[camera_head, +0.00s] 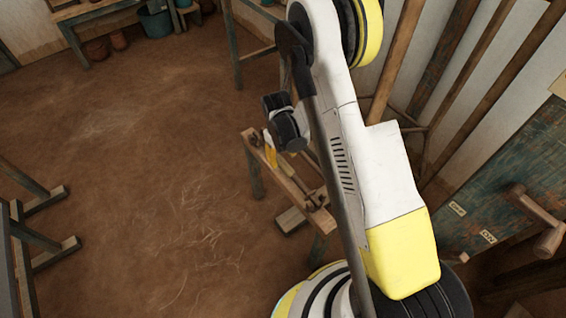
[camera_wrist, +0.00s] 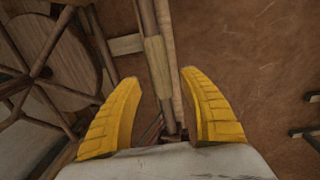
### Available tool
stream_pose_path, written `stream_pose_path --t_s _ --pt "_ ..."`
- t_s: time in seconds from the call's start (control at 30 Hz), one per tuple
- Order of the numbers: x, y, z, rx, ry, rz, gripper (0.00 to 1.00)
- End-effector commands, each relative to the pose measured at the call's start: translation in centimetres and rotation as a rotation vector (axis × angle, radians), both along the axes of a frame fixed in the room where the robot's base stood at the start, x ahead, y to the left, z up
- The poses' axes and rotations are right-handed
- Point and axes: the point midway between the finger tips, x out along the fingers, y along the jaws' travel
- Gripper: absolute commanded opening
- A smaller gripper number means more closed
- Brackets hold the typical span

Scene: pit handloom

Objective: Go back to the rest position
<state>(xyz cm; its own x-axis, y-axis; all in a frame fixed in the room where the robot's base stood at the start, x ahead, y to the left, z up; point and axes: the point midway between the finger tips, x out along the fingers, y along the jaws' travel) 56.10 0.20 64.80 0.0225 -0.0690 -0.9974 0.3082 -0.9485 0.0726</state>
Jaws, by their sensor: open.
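My gripper (camera_wrist: 159,76) shows in the wrist view with its two yellow fingers spread apart. Nothing is held between them. In the head view the gripper (camera_head: 270,152) is small and partly hidden by my wrist. It hangs over or near a low wooden bench (camera_head: 296,186); I cannot tell the exact height. My arm fills the middle and right of the head view and hides what lies behind it. In the wrist view wooden bars run beyond the gap between the fingers.
A large spoked wooden wheel (camera_wrist: 50,60) is at the left of the wrist view. A panel with a wooden crank handle (camera_head: 537,220) stands at the right. A blue-green bucket (camera_head: 155,22) is at the back. Wooden frames (camera_head: 40,235) stand left. The brown floor (camera_head: 130,170) between is open.

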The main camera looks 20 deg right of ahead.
Motion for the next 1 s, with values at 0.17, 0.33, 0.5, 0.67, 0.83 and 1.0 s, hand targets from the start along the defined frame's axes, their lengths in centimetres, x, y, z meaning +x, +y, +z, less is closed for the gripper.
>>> stream_pose_path --t_s 0.17,0.33,0.5,0.67,0.83,1.0 --pt "-0.2 0.3 4.2 0.0 0.0 0.001 0.51" --pt "-0.2 0.5 6.8 0.0 0.0 0.001 0.51" --pt "-0.2 0.5 7.9 0.0 0.0 0.0 0.51" --pt "-0.2 0.5 8.0 0.0 0.0 0.0 0.51" --pt "-0.4 0.5 10.2 0.004 -0.026 -0.01 0.51" --pt "-1.9 0.3 16.9 0.021 -0.112 -0.05 0.51"
